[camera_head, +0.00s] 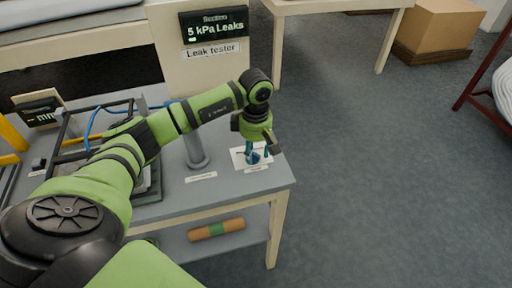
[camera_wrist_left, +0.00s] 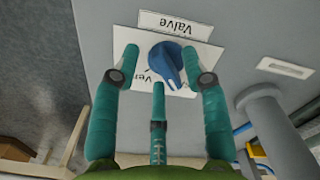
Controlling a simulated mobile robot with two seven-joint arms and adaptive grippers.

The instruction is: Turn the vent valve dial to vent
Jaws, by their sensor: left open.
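The blue vent valve dial (camera_wrist_left: 170,62) sits on a white plate (camera_wrist_left: 205,55) on the bench top, with a label reading "Valve" (camera_wrist_left: 176,25) beside it. The dial also shows in the head view (camera_head: 253,157), partly hidden by my gripper. My left gripper (camera_wrist_left: 160,65) is open, its teal fingers spread on both sides of the dial and a third finger below it in the picture. It also shows in the head view (camera_head: 256,150), pointing down over the plate. I cannot tell whether the fingers touch the dial. The plate's lettering is partly covered. My right gripper is not in view.
A grey post (camera_head: 195,150) stands left of the dial on the grey bench (camera_head: 225,190). The leak tester display (camera_head: 214,24) reads "5 kPa Leaks". A brown roll (camera_head: 217,230) lies on the lower shelf. The floor right of the bench is clear.

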